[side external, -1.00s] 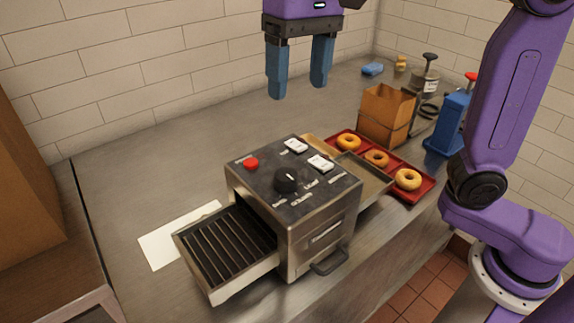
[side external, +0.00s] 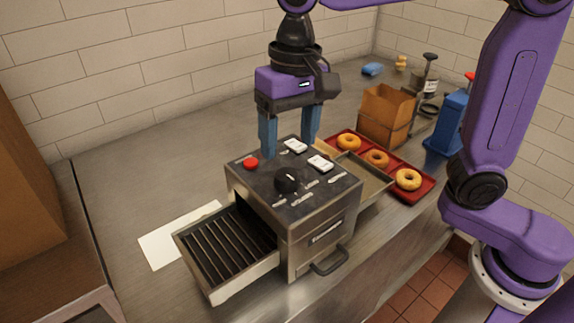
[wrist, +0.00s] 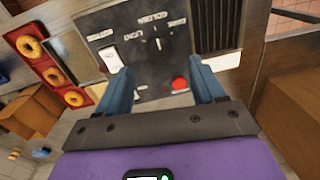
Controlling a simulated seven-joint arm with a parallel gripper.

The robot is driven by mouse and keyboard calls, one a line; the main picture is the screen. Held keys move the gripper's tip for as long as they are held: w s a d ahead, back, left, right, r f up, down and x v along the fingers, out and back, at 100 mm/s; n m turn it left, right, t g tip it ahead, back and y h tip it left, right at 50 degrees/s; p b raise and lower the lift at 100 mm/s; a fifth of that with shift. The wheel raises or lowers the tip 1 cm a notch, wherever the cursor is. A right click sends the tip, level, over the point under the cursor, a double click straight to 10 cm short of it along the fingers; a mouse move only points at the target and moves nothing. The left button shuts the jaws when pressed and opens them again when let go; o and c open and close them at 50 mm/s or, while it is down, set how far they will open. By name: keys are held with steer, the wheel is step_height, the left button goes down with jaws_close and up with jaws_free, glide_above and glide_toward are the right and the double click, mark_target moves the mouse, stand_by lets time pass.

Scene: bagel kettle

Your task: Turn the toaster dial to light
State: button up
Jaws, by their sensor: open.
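The toaster (side external: 320,222) is a steel box with a dark top panel on the counter. Its black round dial (side external: 287,180) has a white pointer mark and sits near the middle of the panel, with printed labels around it that are too small to read surely. The dial also shows in the wrist view (wrist: 154,45), ahead of the fingertips. My gripper (side external: 289,148) is open and empty, its blue fingers pointing down over the back part of the toaster top. In the wrist view my gripper (wrist: 163,75) has its fingers spread on either side of the panel, short of the dial.
A red button (side external: 251,163) and two white switches (side external: 295,146) share the panel. A slatted tray (side external: 228,250) sticks out at left. A red tray (side external: 425,192) of bagels, a paper bag (side external: 386,114) and a blue device (side external: 450,122) stand at right.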

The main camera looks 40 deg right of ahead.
mark_target(287, 173)
steer(key=f, duration=0.6)
steer(key=shift+a+f, duration=0.2)
steer(key=c, duration=1.1)
